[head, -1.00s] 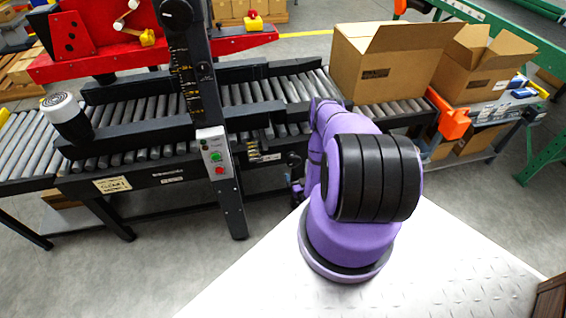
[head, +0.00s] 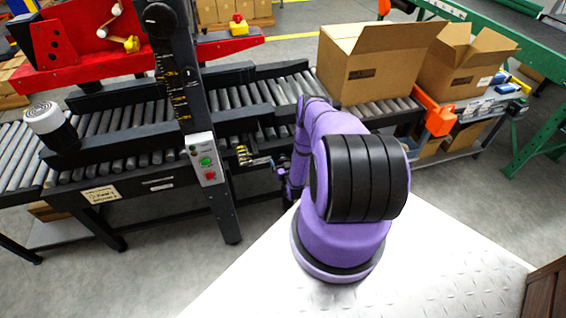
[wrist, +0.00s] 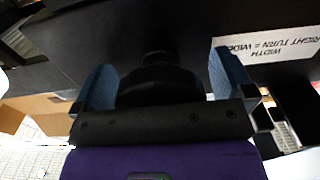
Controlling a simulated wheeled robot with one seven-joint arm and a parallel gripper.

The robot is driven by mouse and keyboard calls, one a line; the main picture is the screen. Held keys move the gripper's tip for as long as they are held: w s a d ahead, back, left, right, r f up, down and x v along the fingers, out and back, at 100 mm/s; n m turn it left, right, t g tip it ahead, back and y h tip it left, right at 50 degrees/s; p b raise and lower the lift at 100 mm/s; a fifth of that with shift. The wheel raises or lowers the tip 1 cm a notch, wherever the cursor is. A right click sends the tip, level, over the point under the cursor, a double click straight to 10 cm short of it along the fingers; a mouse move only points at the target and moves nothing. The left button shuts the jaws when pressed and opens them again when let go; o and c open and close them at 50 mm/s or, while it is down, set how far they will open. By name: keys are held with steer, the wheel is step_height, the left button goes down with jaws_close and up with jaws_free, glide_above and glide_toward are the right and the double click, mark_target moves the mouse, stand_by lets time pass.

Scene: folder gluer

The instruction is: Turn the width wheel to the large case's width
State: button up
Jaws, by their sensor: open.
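In the wrist view, a dark, round, stepped shape (wrist: 160,82), seemingly the width wheel or its hub, lies between the two blue fingertips of my gripper (wrist: 165,80). The fingers stand open on either side of it. Contact cannot be told in the dark. A white label (wrist: 268,50) with the words WIDTH and RIGHT TURN is upside down at the right. In the head view, my gripper (head: 263,162) is at the conveyor's near side, right of the black column. It is small there, and I cannot make out the wheel.
The black column (head: 185,90) carries a button box (head: 204,158) left of my gripper. An open large carton (head: 365,72) stands on the rollers at the right, with another carton (head: 462,65) beyond. An orange part (head: 436,115) sits by the conveyor's end.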

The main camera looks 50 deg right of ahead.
steer(key=shift+c, duration=0.5)
steer(key=c, duration=0.8)
steer(key=m, duration=0.4)
steer(key=shift+a+m, duration=0.1)
steer(key=shift+m, duration=1.6)
